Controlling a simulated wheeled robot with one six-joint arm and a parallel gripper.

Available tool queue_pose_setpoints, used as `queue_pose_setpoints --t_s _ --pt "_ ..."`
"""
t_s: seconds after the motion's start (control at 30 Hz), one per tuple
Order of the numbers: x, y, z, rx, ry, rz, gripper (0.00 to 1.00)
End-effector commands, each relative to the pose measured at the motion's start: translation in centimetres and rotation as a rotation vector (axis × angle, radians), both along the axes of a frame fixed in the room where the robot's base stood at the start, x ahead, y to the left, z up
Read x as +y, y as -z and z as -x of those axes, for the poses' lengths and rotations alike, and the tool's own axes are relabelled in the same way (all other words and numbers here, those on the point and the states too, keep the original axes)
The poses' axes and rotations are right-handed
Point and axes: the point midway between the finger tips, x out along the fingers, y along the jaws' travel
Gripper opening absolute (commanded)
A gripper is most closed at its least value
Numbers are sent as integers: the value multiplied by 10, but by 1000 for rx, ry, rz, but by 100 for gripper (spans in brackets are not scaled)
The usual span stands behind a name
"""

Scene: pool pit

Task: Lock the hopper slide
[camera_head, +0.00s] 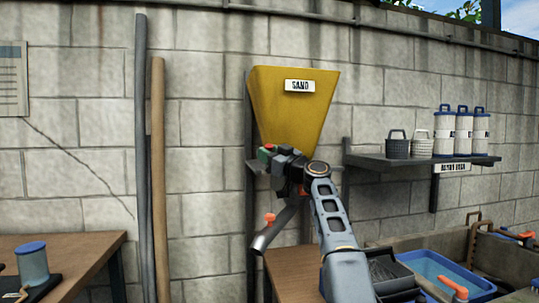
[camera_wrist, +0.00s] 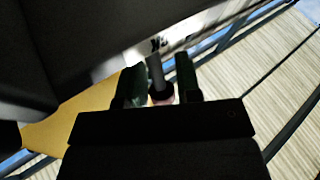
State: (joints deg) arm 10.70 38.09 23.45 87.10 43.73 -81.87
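The yellow sand hopper (camera_head: 292,105) hangs on the block wall, with a white SAND label on its front. My gripper (camera_head: 272,158) is at the hopper's lower end and hides its outlet and most of the slide. Small green and red parts show beside the gripper, too small to tell apart. Below is a grey slanted spout (camera_head: 272,232) with an orange handle (camera_head: 269,219). In the wrist view my two fingers (camera_wrist: 161,85) stand apart on either side of a dark post (camera_wrist: 157,76) with a pinkish base. I cannot tell whether they touch it.
A wooden table (camera_head: 75,258) with a blue-lidded jar (camera_head: 33,263) is at left. Pipes (camera_head: 157,180) stand along the wall. A shelf (camera_head: 425,162) with baskets and blue-topped canisters is at right. Below it are a blue tray (camera_head: 440,272) and a table (camera_head: 292,272).

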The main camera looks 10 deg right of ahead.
Motion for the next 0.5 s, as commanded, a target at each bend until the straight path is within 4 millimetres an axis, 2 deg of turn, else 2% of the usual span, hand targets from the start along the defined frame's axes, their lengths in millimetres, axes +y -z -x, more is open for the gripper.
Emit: queue_pose_setpoints --t_s 0.33,0.5 --pt "-2 1 2 -1 3 0 38" --pt "-11 10 13 -2 5 -1 38"
